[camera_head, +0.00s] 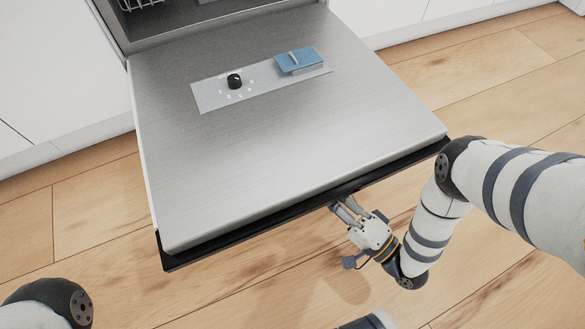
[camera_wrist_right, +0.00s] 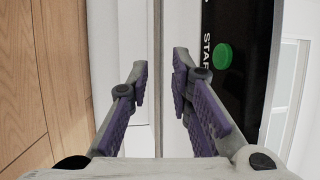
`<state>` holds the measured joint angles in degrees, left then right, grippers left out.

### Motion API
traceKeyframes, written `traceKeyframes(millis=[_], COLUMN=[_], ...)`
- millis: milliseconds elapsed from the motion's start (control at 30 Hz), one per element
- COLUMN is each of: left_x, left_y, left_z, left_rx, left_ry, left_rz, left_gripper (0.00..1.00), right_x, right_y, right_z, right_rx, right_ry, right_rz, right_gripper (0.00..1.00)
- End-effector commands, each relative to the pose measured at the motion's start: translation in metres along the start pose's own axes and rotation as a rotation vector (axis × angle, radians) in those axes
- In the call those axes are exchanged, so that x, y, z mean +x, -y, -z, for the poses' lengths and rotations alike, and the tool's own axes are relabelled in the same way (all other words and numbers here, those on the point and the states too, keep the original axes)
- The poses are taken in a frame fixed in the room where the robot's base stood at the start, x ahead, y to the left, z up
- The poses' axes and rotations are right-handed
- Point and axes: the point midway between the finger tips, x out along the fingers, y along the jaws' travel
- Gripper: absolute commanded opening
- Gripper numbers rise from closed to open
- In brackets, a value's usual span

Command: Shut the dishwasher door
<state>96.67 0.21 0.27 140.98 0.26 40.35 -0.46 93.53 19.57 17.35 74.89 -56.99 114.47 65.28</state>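The dishwasher door (camera_head: 270,150) is folded down and open, lying nearly flat with its steel inner face up. That face carries a black dial and a blue dispenser lid. A black control panel strip (camera_head: 310,203) runs along its front edge; the right wrist view shows its green START button (camera_wrist_right: 223,56). My right gripper (camera_head: 343,205) is at this front edge, right of its middle. In the wrist view its fingers (camera_wrist_right: 160,85) are apart, on either side of the door's edge; contact is unclear. My left gripper is out of view; only part of that arm shows.
The dishwasher opening (camera_head: 190,15) is at the top, with a bit of wire rack (camera_head: 140,4) inside. White cabinets (camera_head: 50,70) stand on both sides. The wood floor (camera_head: 500,85) around the door looks clear.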

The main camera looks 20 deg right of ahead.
Motion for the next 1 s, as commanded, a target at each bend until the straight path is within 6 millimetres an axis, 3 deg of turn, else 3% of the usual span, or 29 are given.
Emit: traceKeyframes(millis=[200,400,700,733,800,1000], left_x=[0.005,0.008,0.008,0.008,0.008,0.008], left_y=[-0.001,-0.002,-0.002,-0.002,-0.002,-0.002], left_z=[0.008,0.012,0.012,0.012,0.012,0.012], left_rx=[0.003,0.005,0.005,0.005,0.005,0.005], left_ry=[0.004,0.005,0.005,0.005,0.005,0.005], left_rz=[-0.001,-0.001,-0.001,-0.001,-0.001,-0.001], left_gripper=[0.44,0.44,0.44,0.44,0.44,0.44], right_x=[0.057,0.087,0.093,0.093,0.093,0.092], right_y=[-0.002,-0.002,-0.001,-0.001,-0.001,-0.001], right_z=[0.000,-0.001,-0.001,-0.001,-0.001,-0.001], right_rx=[-0.002,-0.002,-0.002,-0.003,-0.003,-0.003], right_ry=[-0.001,0.000,0.000,0.000,0.000,0.000], right_rz=[0.000,-0.004,-0.005,-0.005,-0.005,-0.006], right_gripper=[0.20,0.20,0.20,0.17,0.02,0.00])
